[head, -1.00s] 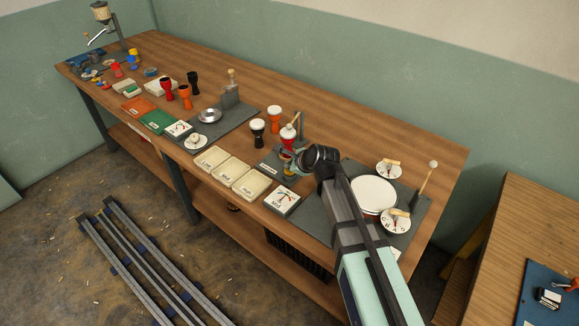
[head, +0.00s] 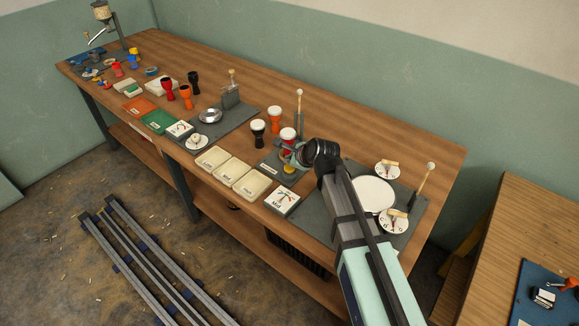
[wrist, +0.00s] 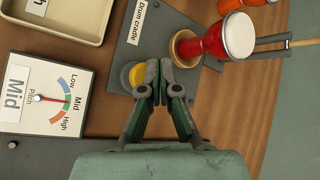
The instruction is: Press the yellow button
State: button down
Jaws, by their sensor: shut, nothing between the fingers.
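The yellow button (wrist: 138,78) is a round cap in a grey ring, beside the "Drum cradle" label in the wrist view. It also shows, small, in the head view (head: 289,169). My gripper (wrist: 159,68) is shut and empty. Its fingertips overlap the right edge of the button in the wrist view. I cannot tell whether they touch it. The red goblet drum (wrist: 229,38) with a white skin lies just beyond the fingertips, in a wooden ring on the drum cradle plate.
A pitch gauge (wrist: 47,98) has its needle near "Mid". Cream trays (head: 232,173) lie left of it. A mallet (head: 299,105) stands upright behind the red drum. Black and orange goblet drums (head: 274,122) stand nearby. A large white disc (head: 373,194) lies right of my arm.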

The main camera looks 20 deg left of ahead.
aim_at(290, 168)
jog(key=shift+r, duration=0.15)
jog(key=shift+r+p, duration=1.9)
jog(key=shift+r, duration=0.55)
jog(key=shift+f, duration=0.1)
